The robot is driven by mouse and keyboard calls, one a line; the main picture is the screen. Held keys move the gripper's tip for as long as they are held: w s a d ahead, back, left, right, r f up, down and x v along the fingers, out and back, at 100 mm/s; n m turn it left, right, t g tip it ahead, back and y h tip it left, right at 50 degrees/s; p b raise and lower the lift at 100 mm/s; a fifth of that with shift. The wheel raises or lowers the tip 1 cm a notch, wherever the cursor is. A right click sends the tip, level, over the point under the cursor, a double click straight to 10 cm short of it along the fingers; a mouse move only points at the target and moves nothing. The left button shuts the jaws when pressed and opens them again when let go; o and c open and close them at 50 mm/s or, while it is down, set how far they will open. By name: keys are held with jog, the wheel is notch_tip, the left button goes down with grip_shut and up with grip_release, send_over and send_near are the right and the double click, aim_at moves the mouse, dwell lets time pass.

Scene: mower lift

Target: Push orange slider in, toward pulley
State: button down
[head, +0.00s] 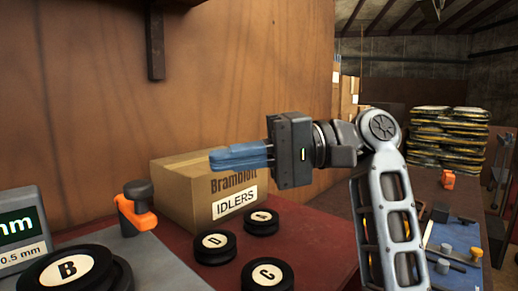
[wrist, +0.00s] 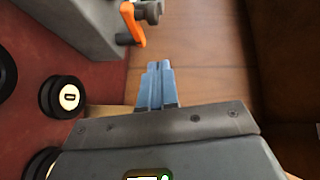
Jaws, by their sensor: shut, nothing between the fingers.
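The orange slider (head: 134,212) stands at the edge of a grey measuring fixture (head: 112,248), beside a dark knob (head: 138,190). The slider also shows at the top of the wrist view (wrist: 132,22). A black pulley marked B (head: 70,268) sits on the fixture, left of and nearer than the slider; the frame cuts it off. My gripper (head: 214,160) has blue fingers, shut and empty, pointing left in front of the cardboard box. In the wrist view its fingertips (wrist: 157,66) are below and right of the slider, apart from it.
A cardboard box (head: 185,193) labelled IDLERS stands against the wooden wall. Loose pulleys D (head: 214,246), A (head: 261,221) and C (head: 266,274) lie on the red surface. A display (head: 22,230) is at the left edge. A blue mat (head: 455,240) with small parts lies at right.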

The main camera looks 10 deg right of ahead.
aim_at(134, 211)
jog(key=s+a+f+p, duration=0.1)
jog(key=s+a, duration=0.1)
jog(key=a, duration=0.4)
jog(key=shift+s+a, duration=0.2)
jog(key=shift+s, duration=0.15)
